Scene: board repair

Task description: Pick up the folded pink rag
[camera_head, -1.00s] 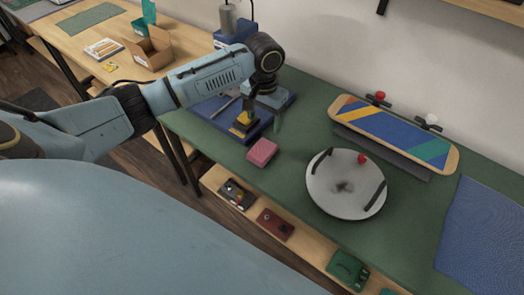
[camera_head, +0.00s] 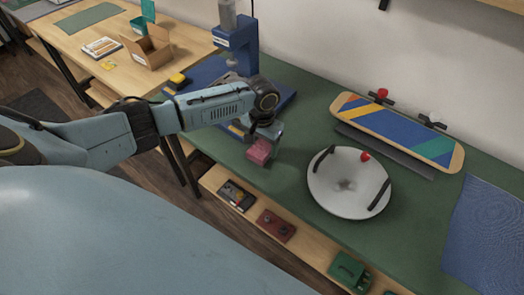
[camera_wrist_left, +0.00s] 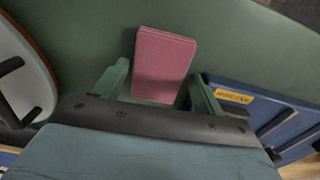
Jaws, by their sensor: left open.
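The folded pink rag (camera_head: 259,152) lies on the green bench mat near its front edge, left of the round grey disc. My left gripper (camera_head: 266,142) is right over the rag, pointing down, and hides part of it in the head view. In the left wrist view the rag (camera_wrist_left: 163,64) sits between and ahead of the two green fingers (camera_wrist_left: 158,84), which are spread apart on either side of it. I cannot tell how high the fingertips are above the mat. My right gripper is in neither view.
A round grey disc (camera_head: 335,200) with black handles and a red knob stands right of the rag. A striped board (camera_head: 397,130) lies behind it. A blue press (camera_head: 237,45) stands behind my left arm. A shelf with several small boxes (camera_head: 275,226) runs below the front edge.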

